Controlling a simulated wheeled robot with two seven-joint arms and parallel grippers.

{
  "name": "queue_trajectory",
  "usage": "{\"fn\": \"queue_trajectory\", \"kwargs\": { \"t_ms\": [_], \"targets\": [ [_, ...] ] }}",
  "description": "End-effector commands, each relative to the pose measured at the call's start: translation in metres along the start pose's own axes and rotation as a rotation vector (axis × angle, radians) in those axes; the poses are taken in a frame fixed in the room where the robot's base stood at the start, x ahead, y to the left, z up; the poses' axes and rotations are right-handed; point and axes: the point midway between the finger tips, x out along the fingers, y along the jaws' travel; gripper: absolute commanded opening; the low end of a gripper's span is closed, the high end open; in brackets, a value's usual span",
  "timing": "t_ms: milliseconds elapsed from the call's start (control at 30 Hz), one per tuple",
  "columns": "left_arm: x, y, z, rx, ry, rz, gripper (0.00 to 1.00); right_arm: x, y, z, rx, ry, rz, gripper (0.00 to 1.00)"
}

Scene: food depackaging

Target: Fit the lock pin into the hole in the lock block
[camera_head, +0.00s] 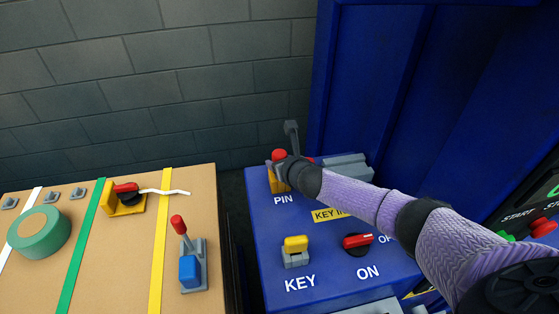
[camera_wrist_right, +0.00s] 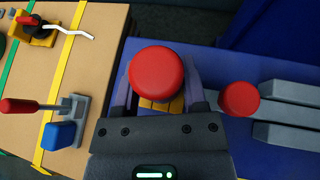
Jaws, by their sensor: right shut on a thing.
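My right gripper (camera_head: 291,160) is over the PIN spot at the back left of the blue panel, shut on the lock pin. The pin's round red head (camera_head: 279,155) shows in the head view and, large between the two fingers, in the right wrist view (camera_wrist_right: 157,74). The pin's shaft is hidden under the head. The yellow lock block (camera_head: 279,182) is directly below, partly covered by the gripper; a strip of it also shows in the wrist view (camera_wrist_right: 160,105). The hole is hidden, and I cannot tell whether the pin is in it. My left gripper is not in view.
A second red knob (camera_wrist_right: 239,99) is beside grey bars (camera_wrist_right: 292,94) right of the gripper. A yellow-and-grey KEY block (camera_head: 295,252) and red rotary switch (camera_head: 357,241) are nearer on the panel. A tan table (camera_head: 130,240) stands left across a gap; a blue cabinet wall rises behind.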

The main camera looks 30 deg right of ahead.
Motion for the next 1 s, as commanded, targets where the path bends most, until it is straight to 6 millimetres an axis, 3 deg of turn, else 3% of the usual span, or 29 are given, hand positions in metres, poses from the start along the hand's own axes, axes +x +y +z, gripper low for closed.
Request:
{"fn": "queue_trajectory", "kwargs": {
  "t_ms": [33, 200, 533, 767, 1000],
  "targets": [
    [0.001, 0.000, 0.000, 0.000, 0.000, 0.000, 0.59, 0.000, 0.000, 0.000, 0.000, 0.000, 0.000, 0.61],
    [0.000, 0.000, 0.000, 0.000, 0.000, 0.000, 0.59, 0.000, 0.000, 0.000, 0.000, 0.000, 0.000, 0.95],
    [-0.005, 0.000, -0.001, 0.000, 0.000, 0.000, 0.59, -0.008, 0.000, 0.000, -0.001, 0.003, 0.000, 0.95],
    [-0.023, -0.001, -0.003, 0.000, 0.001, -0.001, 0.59, -0.054, 0.000, 0.002, -0.002, 0.002, 0.002, 0.95],
    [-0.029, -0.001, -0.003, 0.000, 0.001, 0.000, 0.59, -0.092, 0.000, 0.000, 0.000, 0.001, 0.001, 0.95]
  ]
}}
